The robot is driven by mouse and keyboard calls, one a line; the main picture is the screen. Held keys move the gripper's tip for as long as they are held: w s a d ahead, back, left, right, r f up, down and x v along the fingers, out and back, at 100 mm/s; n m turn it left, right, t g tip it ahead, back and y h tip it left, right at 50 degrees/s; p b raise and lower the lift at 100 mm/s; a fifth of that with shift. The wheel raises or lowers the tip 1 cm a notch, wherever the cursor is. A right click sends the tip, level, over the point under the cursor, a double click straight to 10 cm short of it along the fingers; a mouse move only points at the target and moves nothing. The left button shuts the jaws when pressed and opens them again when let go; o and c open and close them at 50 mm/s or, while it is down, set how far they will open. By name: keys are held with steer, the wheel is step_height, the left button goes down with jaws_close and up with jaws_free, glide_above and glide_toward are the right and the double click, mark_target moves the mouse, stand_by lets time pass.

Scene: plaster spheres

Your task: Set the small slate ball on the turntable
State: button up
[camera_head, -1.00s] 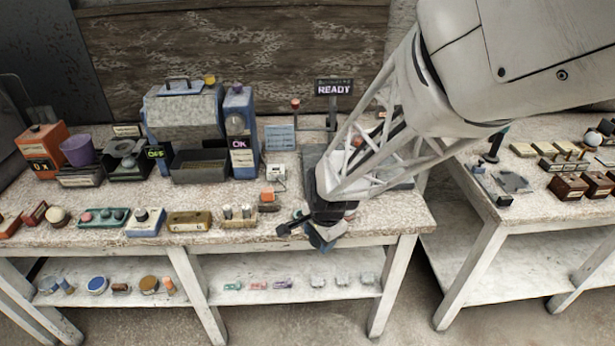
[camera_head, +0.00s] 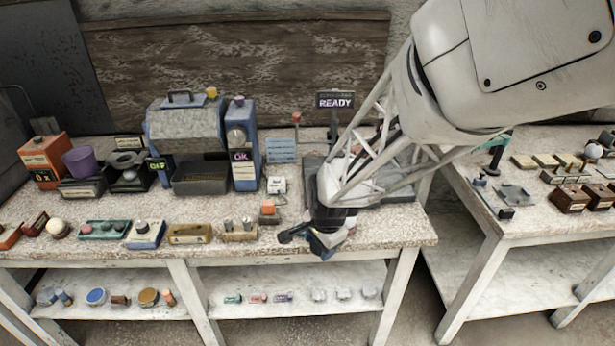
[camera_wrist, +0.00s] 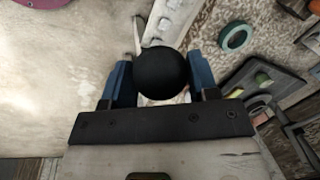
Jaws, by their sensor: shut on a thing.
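My gripper (camera_wrist: 162,76) is shut on a dark, nearly black round ball (camera_wrist: 161,68), the slate ball, held between its two blue fingers in the wrist view. In the head view my gripper (camera_head: 325,244) hangs at the front edge of the left table; the ball cannot be made out there. A black unit with a round top (camera_head: 127,160) stands at the back left of that table. I cannot tell whether it is the turntable. My arm hides part of the table behind the gripper.
The left table (camera_head: 390,235) carries a row of small items along its front and machines behind, including a blue-and-grey machine (camera_head: 185,120) and a READY sign (camera_head: 335,101). A second table (camera_head: 470,195) stands to the right across a gap. Several small things lie on the lower shelf (camera_head: 300,280).

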steer(key=w+d+r, duration=0.2)
steer(key=w+d, duration=0.1)
steer(key=w, duration=0.8)
steer(key=w+d+r, duration=0.2)
steer(key=w+d, duration=0.1)
steer(key=w, duration=0.8)
steer(key=w+d+r, duration=0.3)
steer(key=w, duration=0.9)
steer(key=shift+w, duration=0.1)
steer(key=shift+a+f, duration=0.1)
steer(key=shift+f, duration=2.65)
steer(key=shift+f, duration=1.1)
steer(key=o, duration=1.1)
steer(key=shift+r, duration=0.15)
